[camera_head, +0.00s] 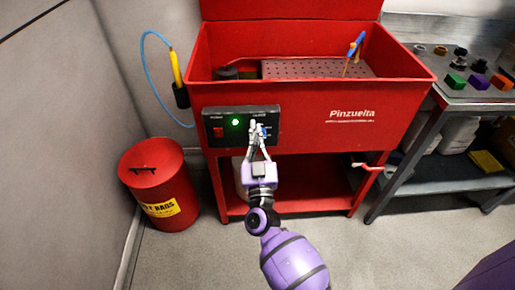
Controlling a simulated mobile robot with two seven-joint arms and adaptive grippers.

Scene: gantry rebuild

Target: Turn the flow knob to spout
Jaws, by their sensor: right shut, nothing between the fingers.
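The red parts washer (225,50) has a black control panel (212,130) on its front, with a lit green lamp and a red switch. A small blue part (265,131) on the panel's right side looks like the flow knob; my fingers partly hide it, so its setting cannot be read. My right gripper (257,128) is in front of that side of the panel, its fingers shut and empty. I cannot tell whether the fingertips touch the knob. A spout with a blue part (356,46) stands in the basin. My left gripper is not in view.
A red waste can (160,188) with a yellow label stands at the left. A yellow brush (176,68) on a blue hose hangs at the washer's left side. A grey bench (455,92) with several coloured parts is at the right. A red-handled valve (367,166) sticks out below the basin.

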